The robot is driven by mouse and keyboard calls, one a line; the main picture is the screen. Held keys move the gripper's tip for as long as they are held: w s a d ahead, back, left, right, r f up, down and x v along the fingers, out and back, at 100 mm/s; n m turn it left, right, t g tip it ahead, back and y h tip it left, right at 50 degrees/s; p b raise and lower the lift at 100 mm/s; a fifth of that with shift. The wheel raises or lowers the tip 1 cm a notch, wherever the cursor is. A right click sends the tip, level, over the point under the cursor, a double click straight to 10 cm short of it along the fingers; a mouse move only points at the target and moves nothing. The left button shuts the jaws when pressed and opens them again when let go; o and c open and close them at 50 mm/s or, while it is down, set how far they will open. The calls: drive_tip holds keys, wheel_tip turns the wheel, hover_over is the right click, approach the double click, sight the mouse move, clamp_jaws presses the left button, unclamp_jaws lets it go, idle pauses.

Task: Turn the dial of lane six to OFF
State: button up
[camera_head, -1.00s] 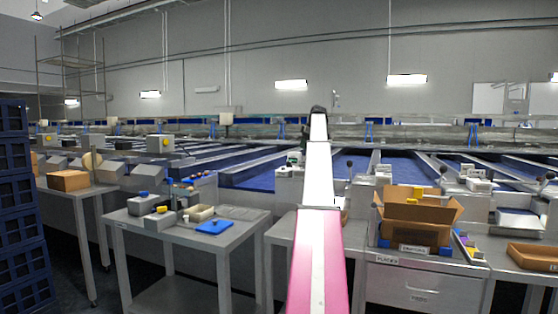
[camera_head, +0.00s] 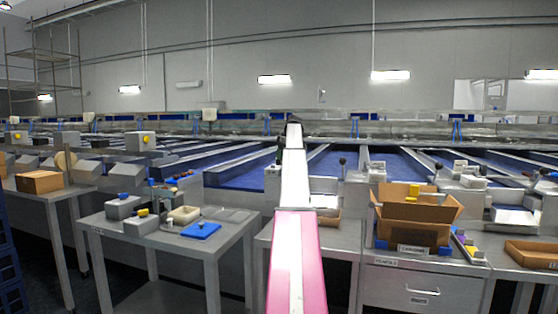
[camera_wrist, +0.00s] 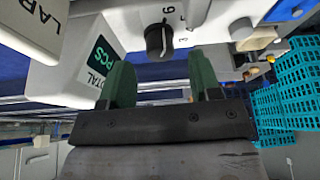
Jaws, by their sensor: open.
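A black round dial (camera_wrist: 158,40) with a white mark on its face shows at the top middle of the wrist view, on a pale housing. A printed digit beside it reads as 6 or 9 in this tilted view. My gripper (camera_wrist: 160,62) has two green fingers, spread apart and empty. In the picture the dial lies between and just beyond the fingertips, with no contact visible. I cannot read the dial's setting. In the head view my extended arm points to the lane fronts, and the dial cannot be made out there.
A box with a "TOTAL PCS" panel (camera_wrist: 100,60) stands left of the dial in the wrist view. Turquoise crates (camera_wrist: 297,70) are at right. In the head view, an open cardboard box (camera_head: 415,222) and a table with a blue tray (camera_head: 201,230) flank my arm.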

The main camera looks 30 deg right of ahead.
sight(279, 161)
drive_tip(key=shift+x, duration=1.5)
drive_tip(key=c, duration=0.9)
